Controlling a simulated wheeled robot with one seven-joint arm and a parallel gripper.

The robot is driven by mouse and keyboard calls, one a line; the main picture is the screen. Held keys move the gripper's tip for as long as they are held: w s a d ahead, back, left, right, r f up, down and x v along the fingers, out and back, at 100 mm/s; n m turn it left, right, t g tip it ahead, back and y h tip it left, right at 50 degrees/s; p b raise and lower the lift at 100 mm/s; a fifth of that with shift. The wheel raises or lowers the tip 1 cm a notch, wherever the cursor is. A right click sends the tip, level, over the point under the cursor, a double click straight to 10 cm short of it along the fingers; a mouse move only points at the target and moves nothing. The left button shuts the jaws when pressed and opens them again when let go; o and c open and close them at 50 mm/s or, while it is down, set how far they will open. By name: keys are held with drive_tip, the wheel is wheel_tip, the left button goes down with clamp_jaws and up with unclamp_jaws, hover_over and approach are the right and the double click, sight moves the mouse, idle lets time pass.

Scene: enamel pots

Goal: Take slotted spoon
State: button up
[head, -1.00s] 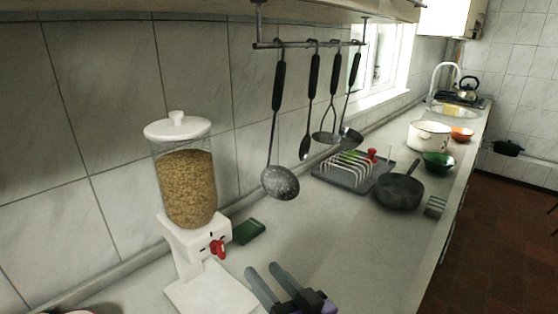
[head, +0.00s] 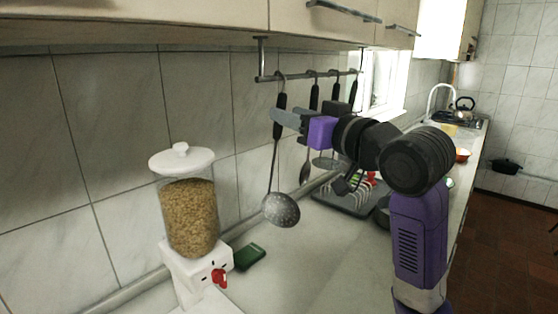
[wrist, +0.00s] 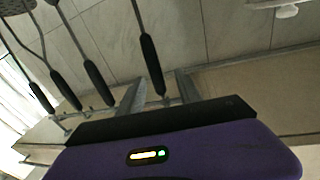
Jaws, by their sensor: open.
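The slotted spoon (head: 281,210) hangs from the rail in the head view, its round perforated bowl low and its black handle up at the hook. My gripper (head: 275,117) is open at the height of this handle, with its grey fingers overlapping the handle in the head view. In the wrist view the black handle (wrist: 151,62) runs between the two spread fingers of my gripper (wrist: 161,76), with a gap visible on each side. Whether a finger touches it is unclear.
Other utensils (wrist: 68,90) hang close beside on the same rail (head: 300,75). Cabinets (head: 180,22) are just above. Below stand a cereal dispenser (head: 190,215), a green box (head: 249,257) and a dish rack (head: 345,203). The front counter is clear.

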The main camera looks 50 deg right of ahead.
sight(281, 104)
drive_tip(key=shift+s+d+r, duration=0.2)
drive_tip(key=shift+s+r, duration=0.05)
drive_tip(key=shift+r, duration=0.45)
drive_tip(key=shift+w+g, duration=0.1)
drive_tip(key=shift+g, duration=0.2)
drive_tip(key=w, duration=0.2)
drive_tip(key=w+d+p, duration=0.1)
drive_tip(key=w, duration=0.2)
drive_tip(key=w+p, duration=0.1)
drive_tip(key=w, duration=0.1)
drive_tip(key=shift+w+d+r, duration=0.1)
drive_tip(key=shift+w+d, duration=0.1)
drive_tip(key=shift+w, duration=0.05)
clamp_jaws()
